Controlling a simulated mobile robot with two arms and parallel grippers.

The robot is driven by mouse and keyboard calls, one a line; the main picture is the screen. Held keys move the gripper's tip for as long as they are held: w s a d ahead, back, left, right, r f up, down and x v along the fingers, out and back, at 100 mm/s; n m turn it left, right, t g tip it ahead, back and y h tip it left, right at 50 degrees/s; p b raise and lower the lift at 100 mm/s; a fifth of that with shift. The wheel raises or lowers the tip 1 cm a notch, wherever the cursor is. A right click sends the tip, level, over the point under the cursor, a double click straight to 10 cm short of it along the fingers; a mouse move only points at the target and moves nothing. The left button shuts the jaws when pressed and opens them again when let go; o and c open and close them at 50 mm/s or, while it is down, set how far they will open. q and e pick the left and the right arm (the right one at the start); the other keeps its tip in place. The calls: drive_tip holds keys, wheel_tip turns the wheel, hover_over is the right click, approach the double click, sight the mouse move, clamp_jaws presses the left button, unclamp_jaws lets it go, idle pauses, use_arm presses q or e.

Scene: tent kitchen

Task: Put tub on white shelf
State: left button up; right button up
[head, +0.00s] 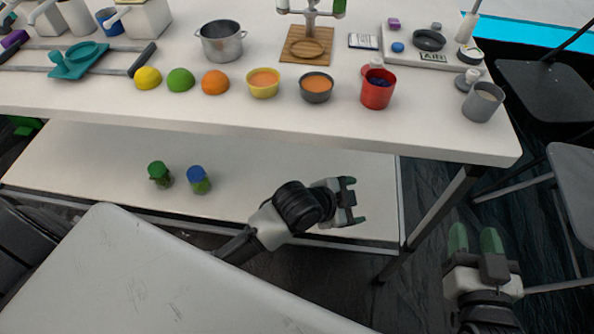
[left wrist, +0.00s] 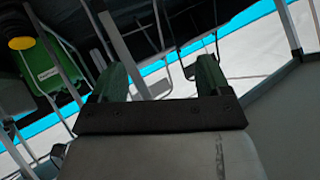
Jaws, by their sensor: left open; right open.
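The white shelf (head: 290,180) is the lower board under the white table. Two small jars stand on it, one with a green lid (head: 158,173) and one with a blue lid (head: 198,179). I cannot tell which thing is the tub; a red container (head: 377,89) with dark blue contents and a grey one (head: 483,102) stand on the table above. My left gripper (head: 352,203) is open and empty at the shelf's right front part; its open fingers also show in the left wrist view (left wrist: 158,80). My right gripper (head: 474,240) is open and empty, right of the table leg.
The white tabletop (head: 200,105) overhangs the shelf and carries a pot (head: 221,42), bowls and fruit. A table leg (head: 435,215) stands between my grippers. Dark chairs (head: 548,90) are at right. A pale surface (head: 150,280) fills the lower left. The shelf's middle is clear.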

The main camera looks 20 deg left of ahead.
use_arm(q)
drive_tip(key=s+a+r+n+t+y, duration=0.1)
drive_tip(key=s+a+r+n+t, duration=0.2)
drive_tip(key=a+r+n+t, duration=0.1)
drive_tip(key=s+a+r+n+t+y, duration=0.1)
drive_tip(key=s+a+r+n+t, duration=0.2)
drive_tip(key=a+r+n, duration=0.3)
wheel_tip(320, 180, up, 3)
drive_tip(key=shift+s+r+t+y, duration=0.1)
drive_tip(key=shift+s+t+y, duration=0.25)
drive_tip(key=shift+t+y, duration=0.05)
